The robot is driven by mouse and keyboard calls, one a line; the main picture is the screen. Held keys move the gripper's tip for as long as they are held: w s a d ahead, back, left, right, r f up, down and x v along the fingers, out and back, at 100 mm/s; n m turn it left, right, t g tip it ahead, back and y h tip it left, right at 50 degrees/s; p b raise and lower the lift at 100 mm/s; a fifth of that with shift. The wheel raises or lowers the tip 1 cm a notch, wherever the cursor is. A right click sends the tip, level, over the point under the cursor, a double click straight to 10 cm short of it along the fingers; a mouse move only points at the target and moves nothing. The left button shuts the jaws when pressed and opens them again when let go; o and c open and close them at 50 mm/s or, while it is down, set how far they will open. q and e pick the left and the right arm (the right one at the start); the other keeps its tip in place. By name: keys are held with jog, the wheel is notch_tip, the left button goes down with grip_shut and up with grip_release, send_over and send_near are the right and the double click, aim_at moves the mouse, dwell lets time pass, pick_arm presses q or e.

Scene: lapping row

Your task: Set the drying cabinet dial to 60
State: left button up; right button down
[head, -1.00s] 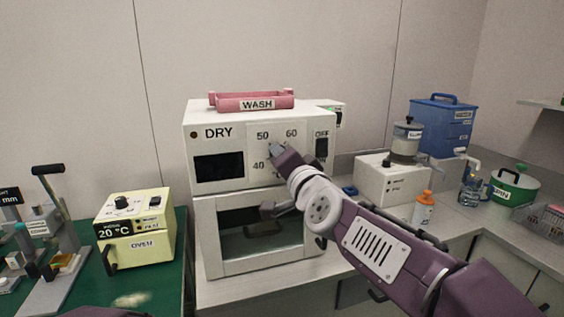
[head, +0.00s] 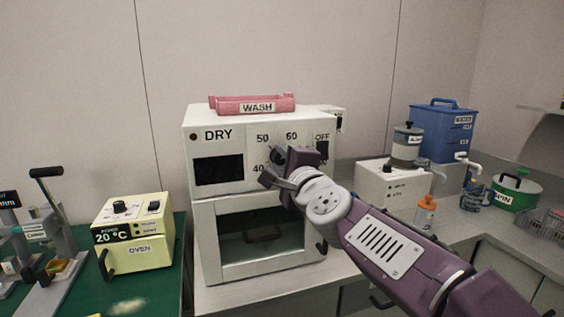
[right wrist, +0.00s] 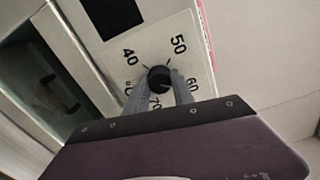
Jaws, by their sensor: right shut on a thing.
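The drying cabinet (head: 218,148) is a white box marked DRY, with a dark display and a dial scale. Its black round dial (right wrist: 159,78) shows in the right wrist view, with 40, 50, 60 and 70 printed around it. My right gripper (right wrist: 162,82) is shut on the dial, one grey finger on each side. In the head view, my right gripper (head: 271,166) is at the panel below the 50 and 60 and covers most of the dial and the lower scale. I cannot tell which number the dial points to. My left gripper is not in view.
A pink WASH tray (head: 240,106) lies on the cabinet. A dark OFF switch (head: 322,149) is right of the dial. The glass-fronted lower compartment (head: 270,258) is shut. A cream oven (head: 135,232) stands left on a green mat; bottles and a blue tank (head: 440,130) stand right.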

jog(key=shift+f+m, duration=0.1)
jog(key=shift+m, duration=0.3)
jog(key=c, duration=1.1)
grip_release()
jog(key=v, duration=0.9)
jog(key=shift+b, duration=0.35)
